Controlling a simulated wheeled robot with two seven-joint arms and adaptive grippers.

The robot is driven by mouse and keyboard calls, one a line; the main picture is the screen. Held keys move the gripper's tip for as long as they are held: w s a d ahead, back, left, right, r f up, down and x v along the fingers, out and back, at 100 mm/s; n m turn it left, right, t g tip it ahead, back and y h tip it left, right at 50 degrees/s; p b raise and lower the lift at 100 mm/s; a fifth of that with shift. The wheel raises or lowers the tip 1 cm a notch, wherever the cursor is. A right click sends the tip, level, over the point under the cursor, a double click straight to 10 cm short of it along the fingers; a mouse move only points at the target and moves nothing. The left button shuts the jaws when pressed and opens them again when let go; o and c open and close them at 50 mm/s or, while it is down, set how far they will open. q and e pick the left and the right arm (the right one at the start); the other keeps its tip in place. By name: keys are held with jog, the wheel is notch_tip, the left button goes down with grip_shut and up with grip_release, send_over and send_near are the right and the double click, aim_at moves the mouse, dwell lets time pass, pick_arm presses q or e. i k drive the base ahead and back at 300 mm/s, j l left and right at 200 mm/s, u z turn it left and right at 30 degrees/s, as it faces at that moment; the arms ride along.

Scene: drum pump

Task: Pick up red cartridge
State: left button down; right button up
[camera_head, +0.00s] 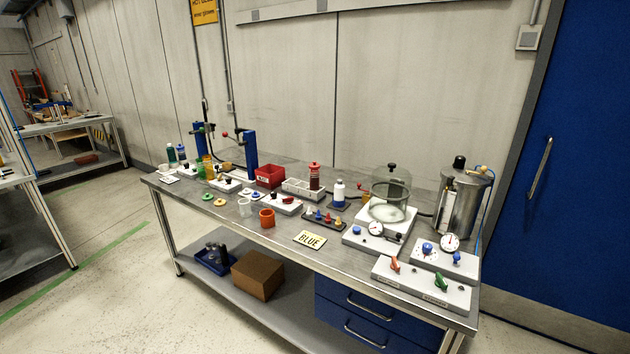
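A dark red cylinder with a red top (314,177), which looks like the red cartridge, stands upright near the middle of the workbench, toward its back edge. It is at the right end of a white tray or rack (294,187); whether it sits in a slot cannot be told at this size. Neither of my grippers shows in the head view, and nothing is seen touching the cylinder.
The metal workbench (190,192) is crowded. A red bin (270,176) is left of the cylinder, a white bottle (339,192) right of it, and a glass dome (390,187) farther right.

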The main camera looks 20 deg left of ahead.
aim_at(314, 175)
jog(key=i+j, duration=0.55)
jog(key=j, duration=0.2)
jog(key=i+j+u, duration=0.15)
jog(key=i+j, duration=0.45)
jog(key=j, duration=0.15)
